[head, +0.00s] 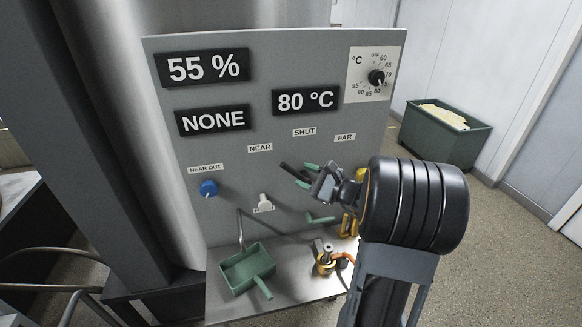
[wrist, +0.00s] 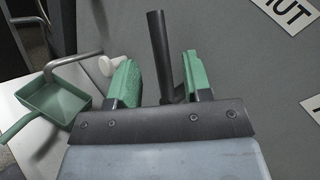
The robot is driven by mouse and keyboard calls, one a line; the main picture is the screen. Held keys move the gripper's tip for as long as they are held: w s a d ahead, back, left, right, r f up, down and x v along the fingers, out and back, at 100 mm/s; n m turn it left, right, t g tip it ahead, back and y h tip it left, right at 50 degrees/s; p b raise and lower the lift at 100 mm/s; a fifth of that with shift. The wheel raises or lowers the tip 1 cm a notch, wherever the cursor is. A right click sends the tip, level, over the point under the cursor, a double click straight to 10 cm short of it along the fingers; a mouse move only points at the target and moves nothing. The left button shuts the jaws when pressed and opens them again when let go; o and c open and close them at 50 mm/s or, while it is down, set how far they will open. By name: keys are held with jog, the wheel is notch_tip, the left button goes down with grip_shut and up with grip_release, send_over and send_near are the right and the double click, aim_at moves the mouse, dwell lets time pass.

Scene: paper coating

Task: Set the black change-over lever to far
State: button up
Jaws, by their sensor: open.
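The black change-over lever (wrist: 157,45) stands between the two green fingers of my gripper (wrist: 160,75) in the wrist view, with a gap visible on its left side. In the head view its black end (head: 288,168) shows just left of my open gripper (head: 304,175). My gripper and wrist hide the lever's base, and I cannot tell which position it is set to. The FAR label (head: 345,138) is on the right of the panel (head: 270,60), beyond the SHUT label (head: 304,132) and the NEAR label (head: 260,148). A display (head: 213,120) reads NONE.
A blue knob (head: 208,188) and a white toggle (head: 264,202) sit left of the gripper. A green scoop-like tray (head: 247,268) and a yellow-orange fitting (head: 326,263) are on the metal shelf below. A temperature dial (head: 376,77) is at upper right. A green bin (head: 443,140) stands behind.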

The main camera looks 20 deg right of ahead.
aim_at(294, 172)
jog(key=shift+p+x, duration=0.55)
jog(key=shift+x, duration=2.15)
jog(key=shift+c, duration=0.2)
grip_shut()
